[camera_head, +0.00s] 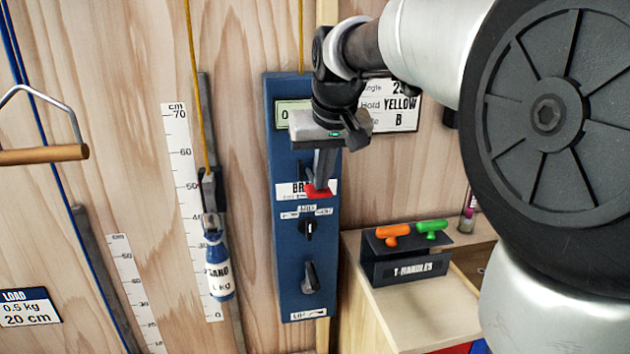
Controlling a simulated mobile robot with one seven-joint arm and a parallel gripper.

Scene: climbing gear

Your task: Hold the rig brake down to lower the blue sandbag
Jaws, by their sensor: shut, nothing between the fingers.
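The blue sandbag (217,240), with a white label band, hangs upright below a dark clip (212,190) on a yellow rope, left of centre. It hangs beside a white cm scale (187,170), in the lower part of its range. The blue rig panel (281,230) stands at centre, with a red-tipped brake lever (319,193) by a partly covered white label. My gripper (322,186) is shut and points down, its fingertips at the red lever tip. They appear to touch it, but the exact contact is hard to tell. My wrist partly hides the panel's top and its display.
A dark holder (405,270) with orange and green T-handles stands on a wooden ledge (385,303) at right. Two black knobs sit lower on the panel. A wooden bar (40,154) hangs at left, above a load card (28,308) reading 0.5 kg, 20 cm.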

